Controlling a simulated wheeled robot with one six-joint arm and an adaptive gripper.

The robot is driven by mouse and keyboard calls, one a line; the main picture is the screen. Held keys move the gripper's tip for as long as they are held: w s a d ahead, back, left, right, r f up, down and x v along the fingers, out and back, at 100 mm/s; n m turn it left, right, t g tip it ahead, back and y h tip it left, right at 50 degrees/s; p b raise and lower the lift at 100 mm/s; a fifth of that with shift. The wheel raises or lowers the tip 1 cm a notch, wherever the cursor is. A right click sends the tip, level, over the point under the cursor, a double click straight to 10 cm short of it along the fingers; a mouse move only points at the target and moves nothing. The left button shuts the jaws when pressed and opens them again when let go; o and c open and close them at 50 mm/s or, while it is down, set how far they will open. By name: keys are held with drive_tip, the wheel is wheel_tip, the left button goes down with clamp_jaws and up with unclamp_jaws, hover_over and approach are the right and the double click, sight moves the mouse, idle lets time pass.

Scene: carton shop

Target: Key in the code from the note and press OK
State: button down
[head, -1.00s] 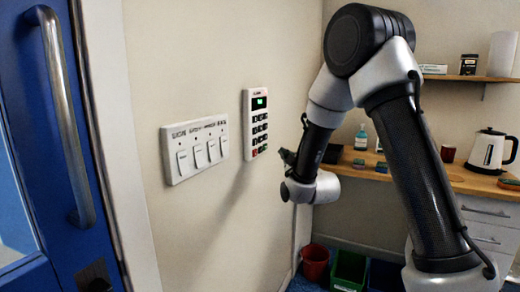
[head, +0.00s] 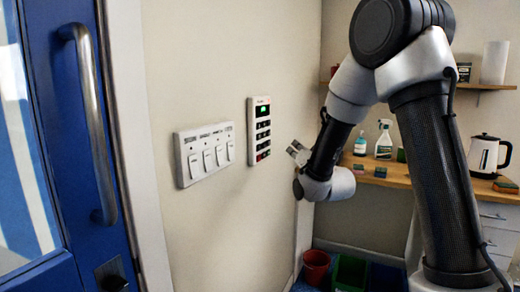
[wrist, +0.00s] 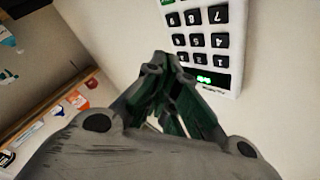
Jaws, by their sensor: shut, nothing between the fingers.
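The white keypad (head: 259,150) with dark keys and a lit green display (head: 262,111) is on the wall to the right of the switch panel. In the wrist view the keypad (wrist: 237,62) appears upside down at the upper right; its display (wrist: 208,79) shows green characters too small to read surely. My gripper (head: 297,150) is shut and empty, to the right of the keypad and apart from it in the head view. In the wrist view its fingers (wrist: 167,62) point up the picture, left of the keys. I cannot make out the note in either view.
A white switch panel (head: 204,153) is left of the keypad. A blue door (head: 60,225) with a metal handle (head: 92,125) is at the left. A wooden counter (head: 400,173) with bottles and a kettle (head: 485,154) stands at the right. Bins (head: 317,266) are on the floor.

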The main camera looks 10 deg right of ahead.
idle(0.3)
drive_tip(key=w+a, duration=0.5)
drive_tip(key=a, duration=0.2)
idle(0.3)
drive_tip(key=shift+w+a, duration=0.15)
idle(1.2)
drive_tip(key=shift+w+a, duration=0.25)
drive_tip(key=shift+a, duration=0.05)
drive_tip(key=shift+w+a, duration=0.2)
drive_tip(key=shift+a, duration=0.15)
idle(0.6)
idle(0.4)
drive_tip(key=shift+s+d, duration=0.5)
drive_tip(key=shift+d, duration=0.15)
drive_tip(key=shift+s+d, duration=0.75)
drive_tip(key=shift+d, duration=0.3)
drive_tip(key=shift+s+d, duration=0.7)
drive_tip(key=shift+d, duration=0.3)
